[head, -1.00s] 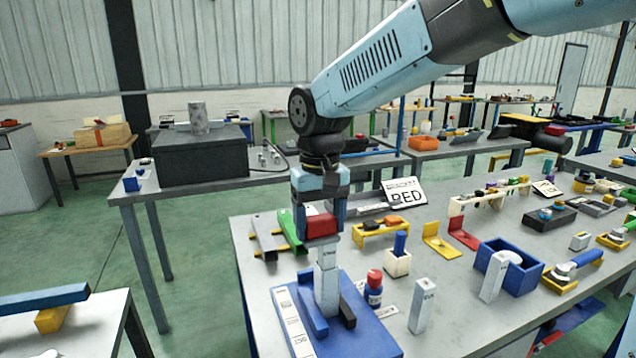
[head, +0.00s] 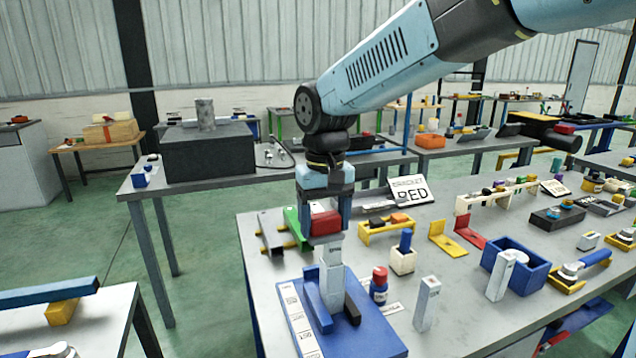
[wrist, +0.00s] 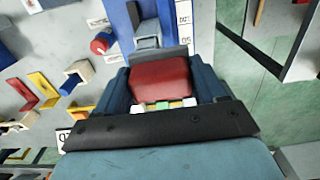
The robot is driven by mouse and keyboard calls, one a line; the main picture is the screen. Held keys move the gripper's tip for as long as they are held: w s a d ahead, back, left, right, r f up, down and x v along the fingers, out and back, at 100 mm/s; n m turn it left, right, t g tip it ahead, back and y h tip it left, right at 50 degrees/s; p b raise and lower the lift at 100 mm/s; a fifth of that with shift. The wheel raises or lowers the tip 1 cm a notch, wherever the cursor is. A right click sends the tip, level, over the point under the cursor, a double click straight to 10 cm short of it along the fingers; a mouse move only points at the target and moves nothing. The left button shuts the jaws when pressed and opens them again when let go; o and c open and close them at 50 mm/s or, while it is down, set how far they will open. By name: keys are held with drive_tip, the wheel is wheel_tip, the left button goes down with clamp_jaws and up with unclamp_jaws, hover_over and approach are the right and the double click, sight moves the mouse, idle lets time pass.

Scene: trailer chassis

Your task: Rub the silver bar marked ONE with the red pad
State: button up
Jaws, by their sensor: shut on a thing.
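A silver bar (head: 331,282) stands upright in a holder on a blue base (head: 375,335). A small label shows near its top, too small to read surely. My gripper (head: 325,226) is shut on the red pad (head: 325,222), just above the bar's upper end. In the wrist view the red pad (wrist: 160,80) sits between the fingers, and the grey bar top (wrist: 147,35) shows just beyond it. I cannot tell whether pad and bar touch. Two more silver bars, one (head: 427,304) and another (head: 501,275), stand upright to the right.
A red-capped blue bottle (head: 379,287) stands close right of the base. A white block with a blue peg (head: 403,258), a yellow rack (head: 388,230) and a blue box (head: 530,272) lie farther right. Bare tabletop shows left of the base.

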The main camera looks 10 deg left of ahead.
wheel_tip(320, 180, up, 3)
drive_tip(key=shift+f, duration=0.1)
drive_tip(key=shift+a+r, duration=0.1)
drive_tip(key=shift+r, duration=2.45)
